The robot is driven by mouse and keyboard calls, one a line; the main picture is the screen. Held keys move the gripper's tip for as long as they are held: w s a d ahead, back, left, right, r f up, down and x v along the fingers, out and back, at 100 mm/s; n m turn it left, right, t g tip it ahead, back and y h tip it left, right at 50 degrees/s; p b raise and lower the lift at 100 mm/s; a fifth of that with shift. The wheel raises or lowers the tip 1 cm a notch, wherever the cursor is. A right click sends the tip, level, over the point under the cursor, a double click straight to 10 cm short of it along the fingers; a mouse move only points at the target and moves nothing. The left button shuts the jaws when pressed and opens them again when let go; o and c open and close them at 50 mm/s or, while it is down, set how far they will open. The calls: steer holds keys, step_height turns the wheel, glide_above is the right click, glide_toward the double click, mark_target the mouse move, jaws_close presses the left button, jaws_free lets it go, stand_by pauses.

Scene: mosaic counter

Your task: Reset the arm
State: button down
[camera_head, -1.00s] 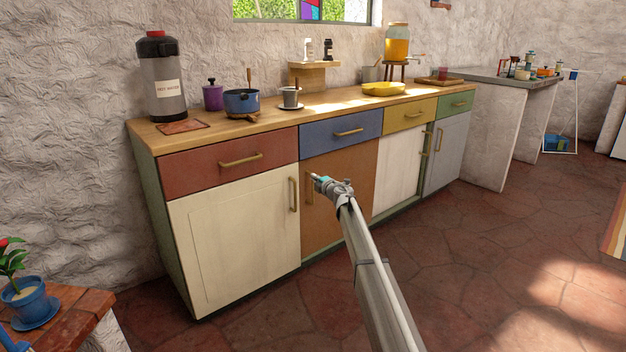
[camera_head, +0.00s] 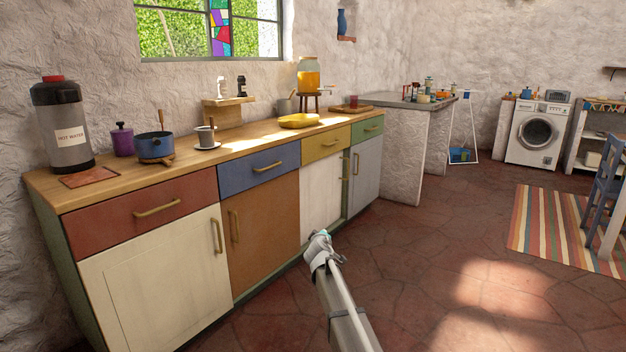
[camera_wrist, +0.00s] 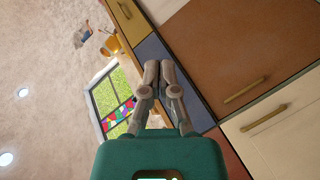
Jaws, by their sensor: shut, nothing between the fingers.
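My gripper (camera_head: 321,237) is at the end of my arm in the head view, in front of the wooden counter and apart from it. In the wrist view my gripper (camera_wrist: 158,68) shows its two fingers closed together with nothing between them. Behind the fingers are the orange cabinet door (camera_wrist: 222,50) and the blue drawer (camera_wrist: 152,47), seen tilted. The orange door (camera_head: 262,228) and blue drawer (camera_head: 260,167) also show in the head view, both closed.
Open tiled floor (camera_head: 440,230) lies to the right, with a striped rug (camera_head: 560,228) and a blue chair (camera_head: 605,185).

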steer(key=s+d+f+m+g+h+p, duration=0.1)
steer(key=s+d+f+m+g, duration=0.15)
steer(key=s+d, duration=0.4)
steer(key=s+d+f+m+g+p, duration=0.1)
steer(key=s+d+f+m+g, duration=0.15)
steer(key=s, duration=0.65)
steer(key=s+d+f+m+g+h, duration=0.1)
steer(key=s+d+f+m+g, duration=0.15)
steer(key=s+d+g, duration=0.35)
steer(key=s+a+f+m+g+y+p, duration=0.1)
steer(key=s+g+y, duration=0.1)
steer(key=s, duration=1)
steer(key=s+f+m+g+y+p, duration=0.1)
steer(key=s+g, duration=0.1)
steer(key=s, duration=0.9)
step_height(320, 180, up, 38)
steer(key=p, duration=3.8)
steer(key=shift+s+a+y, duration=0.15)
steer(key=shift+s+y, duration=0.15)
steer(key=shift+s, duration=0.1)
